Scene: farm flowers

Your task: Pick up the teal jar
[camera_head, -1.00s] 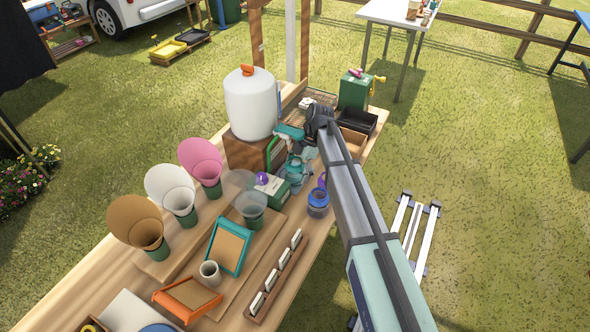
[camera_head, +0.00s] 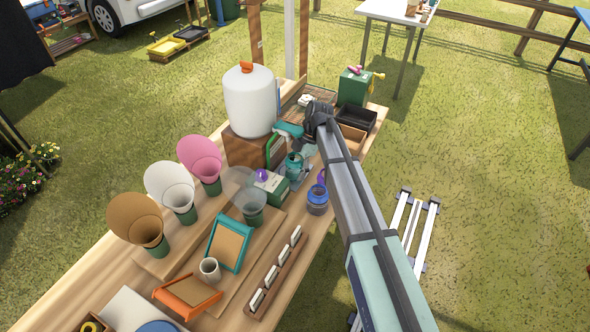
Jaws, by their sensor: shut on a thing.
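The teal jar (camera_head: 294,164) is near the middle of the wooden table, behind the blue jar and just right of the green-and-white box. My arm comes in from the lower right and bends at a dark joint above the table. My gripper (camera_head: 302,171) is small and partly hidden at the jar's right side, shut on the teal jar. The fingertips are hard to make out, and I cannot tell whether the jar's base is clear of the table.
A blue jar (camera_head: 317,200) stands close in front. A green-and-white box (camera_head: 270,186) and a translucent cone (camera_head: 246,190) are to the left. A large white tank (camera_head: 250,100) stands behind left. A dark tray (camera_head: 356,118) and a green canister (camera_head: 354,88) are at the far end.

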